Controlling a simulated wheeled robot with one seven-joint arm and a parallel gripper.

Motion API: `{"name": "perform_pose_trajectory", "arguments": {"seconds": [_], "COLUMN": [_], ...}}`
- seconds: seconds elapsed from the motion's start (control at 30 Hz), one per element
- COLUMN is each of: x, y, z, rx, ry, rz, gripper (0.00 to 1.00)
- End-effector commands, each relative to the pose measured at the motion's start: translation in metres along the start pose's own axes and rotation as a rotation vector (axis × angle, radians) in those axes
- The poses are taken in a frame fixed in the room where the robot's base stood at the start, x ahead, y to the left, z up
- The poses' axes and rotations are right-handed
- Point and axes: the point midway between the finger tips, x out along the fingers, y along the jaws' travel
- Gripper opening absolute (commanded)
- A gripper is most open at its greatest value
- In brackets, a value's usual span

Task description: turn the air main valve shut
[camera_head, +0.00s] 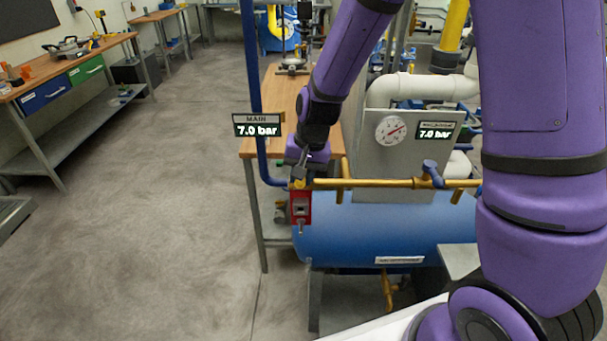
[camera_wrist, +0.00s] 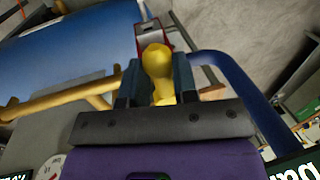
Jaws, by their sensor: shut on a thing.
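The air main valve's yellow handle (camera_wrist: 158,62) sits between the two fingers of my gripper (camera_wrist: 157,82) in the wrist view. The gripper is shut on it. In the head view my gripper (camera_head: 305,170) is at the left end of the brass pipe (camera_head: 385,183), where the blue vertical pipe (camera_head: 254,90) bends in. There the handle is mostly hidden by the fingers. A red block (camera_head: 301,207) hangs just below the valve; it also shows beyond the handle in the wrist view (camera_wrist: 147,30). The MAIN display (camera_head: 257,125) reads 7.0 bar.
A blue tank (camera_head: 385,230) lies below the brass pipe. A blue-handled valve (camera_head: 431,172) is further right on the pipe. A panel holds a round gauge (camera_head: 391,130) and a second display (camera_head: 437,131) reading 7.0 bar. Open floor lies left; a workbench (camera_head: 70,70) stands beyond.

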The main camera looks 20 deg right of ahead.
Motion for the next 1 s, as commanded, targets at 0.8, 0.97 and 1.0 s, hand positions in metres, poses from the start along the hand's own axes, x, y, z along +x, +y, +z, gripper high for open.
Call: {"name": "perform_pose_trajectory", "arguments": {"seconds": [0.8, 0.97, 1.0], "x": [0.000, -0.006, -0.010], "y": [-0.001, -0.001, -0.001], "z": [0.000, -0.001, -0.001], "rx": [0.010, 0.009, 0.009], "ry": [0.003, 0.003, 0.003], "rz": [0.000, -0.001, -0.001], "gripper": [0.52, 0.52, 0.52]}}
